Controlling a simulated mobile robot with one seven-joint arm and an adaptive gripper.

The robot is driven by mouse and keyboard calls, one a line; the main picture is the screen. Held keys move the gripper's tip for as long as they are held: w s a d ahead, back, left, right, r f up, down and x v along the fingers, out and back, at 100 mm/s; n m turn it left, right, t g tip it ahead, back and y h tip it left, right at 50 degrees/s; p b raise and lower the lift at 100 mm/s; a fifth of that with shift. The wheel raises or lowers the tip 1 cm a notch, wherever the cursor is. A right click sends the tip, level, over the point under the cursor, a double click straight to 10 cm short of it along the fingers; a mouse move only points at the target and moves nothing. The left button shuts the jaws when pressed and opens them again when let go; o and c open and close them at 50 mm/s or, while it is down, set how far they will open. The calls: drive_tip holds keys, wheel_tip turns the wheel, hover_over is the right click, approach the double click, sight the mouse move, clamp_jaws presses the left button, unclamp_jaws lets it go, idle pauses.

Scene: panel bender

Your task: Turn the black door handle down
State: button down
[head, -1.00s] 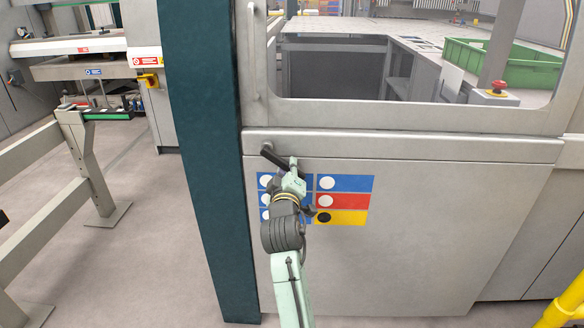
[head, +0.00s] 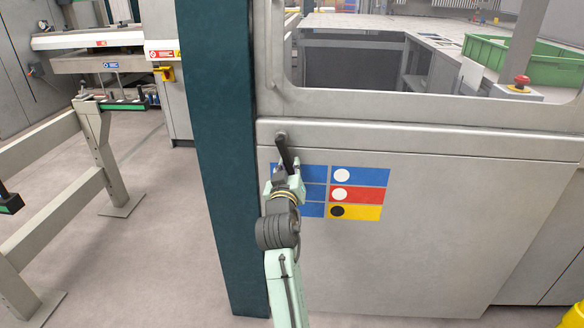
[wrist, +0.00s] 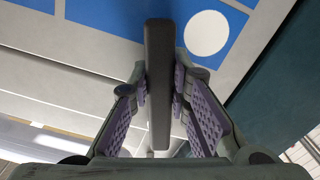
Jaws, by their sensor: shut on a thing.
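The black door handle (head: 284,152) is on the grey door panel (head: 440,230), close to its left edge. It slants steeply down from its pivot at the top, leaning a little to the right. My gripper (head: 287,176) is at the handle's lower end. In the wrist view the handle (wrist: 158,85) runs between the two purple-padded fingers of my gripper (wrist: 160,88), which are closed against its sides. My gripper hides part of the sign stickers behind it in the head view.
A dark teal post (head: 220,150) stands just left of the door. Coloured signs (head: 357,193) are on the panel beside my gripper. A window opening above shows a green crate (head: 510,62) and a red button (head: 521,80). Open floor lies left of the post.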

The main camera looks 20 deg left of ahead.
drive_tip(key=shift+a, duration=0.1)
drive_tip(key=c, duration=1.5)
unclamp_jaws()
drive_tip(key=v, duration=1.2)
